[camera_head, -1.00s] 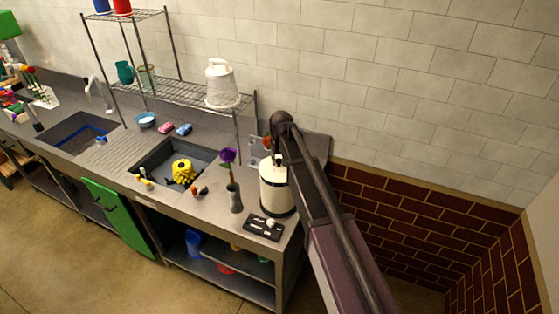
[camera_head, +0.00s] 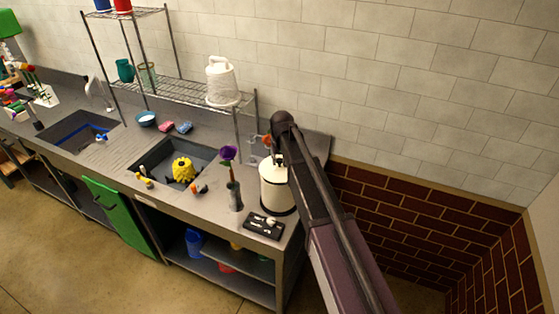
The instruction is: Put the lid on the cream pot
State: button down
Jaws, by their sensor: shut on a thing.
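The cream pot (camera_head: 274,190) stands upright near the right end of the steel counter. It is a pale cylinder with a dark band near its base. My arm comes in from the lower right and bends down at the pot. My gripper (camera_head: 278,157) is small in view and partly hidden by the arm, just at the pot's top. It is shut on the lid, which looks pale and is hard to tell apart from the pot's rim. I cannot tell whether the lid is seated or held slightly above the rim.
A dark tray (camera_head: 263,227) with small items lies in front of the pot. A grey vase (camera_head: 234,196) with a purple flower stands to its left. A wire shelf (camera_head: 185,93) holds a white watering can (camera_head: 221,82). The sink (camera_head: 175,163) holds a yellow thing.

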jog(key=shift+f+b, duration=0.75)
jog(key=shift+b, duration=0.05)
dwell(0.9)
jog(key=shift+c, duration=1.8)
grip_release()
jog(key=shift+r, duration=0.15)
